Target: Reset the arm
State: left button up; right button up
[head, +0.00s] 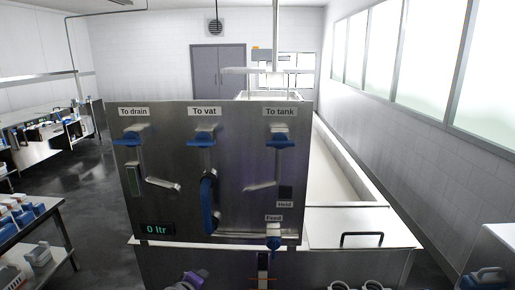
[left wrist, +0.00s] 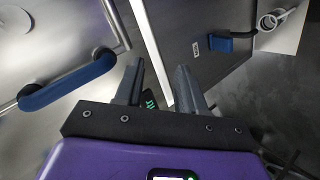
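My left gripper (left wrist: 160,68) is open in the left wrist view, with two dark fingers apart and nothing visibly held. Green display digits (left wrist: 151,100) are partly hidden behind the fingers. My right gripper is not recognisable in either view.
The panel carries blue-handled valves labelled To drain (head: 133,138), To vat (head: 202,140) and To tank (head: 279,140), a blue Feed valve (head: 273,242) and a 0 ltr display (head: 158,229). A long vat (head: 350,165) extends behind. Side tables (head: 30,230) stand left, with open floor between.

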pick_arm(q)
jog(key=s+d+f+m+g, duration=0.1)
jog(key=s+f, duration=0.2)
jog(key=f, duration=0.4)
jog(key=s+d+f+m+g, duration=0.1)
jog(key=s+f+g, duration=0.15)
jog(key=f, duration=0.45)
jog(key=s+d+f+m+g+h+b, duration=0.1)
jog(key=s+d+f+m+g, duration=0.2)
jog(key=s+f, duration=0.7)
jog(key=s+d+f+m+g+h+b, duration=0.1)
jog(key=s+d+f+m+g+b, duration=0.1)
jog(key=s+f, duration=0.9)
jog(key=s+d+m+g, duration=0.1)
jog(key=s+m+g, duration=0.1)
jog(key=s, duration=0.3)
jog(key=shift+s+f+h, duration=0.3)
jog(key=shift+s+h, duration=0.05)
jog(key=shift+h, duration=0.05)
